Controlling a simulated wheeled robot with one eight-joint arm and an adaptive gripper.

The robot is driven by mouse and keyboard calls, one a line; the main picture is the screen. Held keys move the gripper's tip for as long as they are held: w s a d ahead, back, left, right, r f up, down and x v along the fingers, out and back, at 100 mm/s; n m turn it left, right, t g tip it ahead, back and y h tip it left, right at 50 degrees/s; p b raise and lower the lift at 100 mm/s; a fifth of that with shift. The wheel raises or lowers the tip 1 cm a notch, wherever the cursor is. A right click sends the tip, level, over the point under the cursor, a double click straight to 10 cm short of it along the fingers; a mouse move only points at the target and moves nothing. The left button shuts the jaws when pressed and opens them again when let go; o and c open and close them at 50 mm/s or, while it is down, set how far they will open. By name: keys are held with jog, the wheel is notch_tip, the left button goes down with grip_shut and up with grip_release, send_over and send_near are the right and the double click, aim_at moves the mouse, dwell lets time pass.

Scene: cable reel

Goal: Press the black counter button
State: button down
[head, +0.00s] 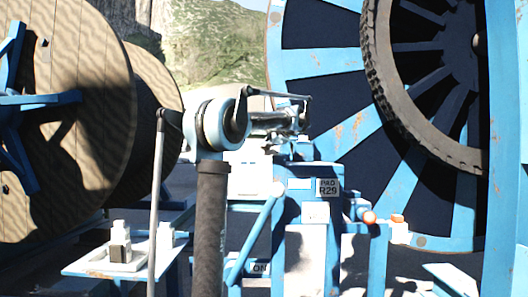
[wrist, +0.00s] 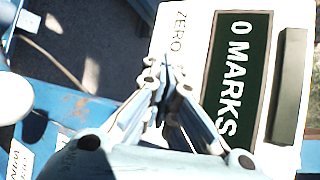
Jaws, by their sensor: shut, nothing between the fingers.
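In the wrist view a white counter box (wrist: 195,15) carries a dark green display (wrist: 232,75) reading "0 MARKS". The word "ZERO" stands on the white face left of the display. A long dark, blackish bar (wrist: 291,85) lies on the box right of the display. I cannot tell for sure that this bar is the black counter button. My gripper (wrist: 165,68) is shut and empty, its tips over the box's left part below "ZERO", and it hides that patch. I cannot tell whether the tips touch. In the head view my gripper (head: 302,115) is small, above the blue machine (head: 300,185).
A large wooden reel (head: 75,110) stands at the left and a big blue wheel with a tyre (head: 375,90) at the right. A pale table (head: 95,265) is at lower left.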

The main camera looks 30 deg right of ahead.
jog(key=shift+s+a, duration=0.4)
jog(key=shift+s, duration=0.25)
jog(key=shift+s+a, duration=0.1)
jog(key=shift+s, duration=0.05)
jog(key=s+a, duration=0.1)
jog(key=s, duration=0.1)
jog(key=s+a, duration=0.1)
jog(key=s, duration=0.1)
jog(key=shift+a, duration=0.2)
dwell(0.8)
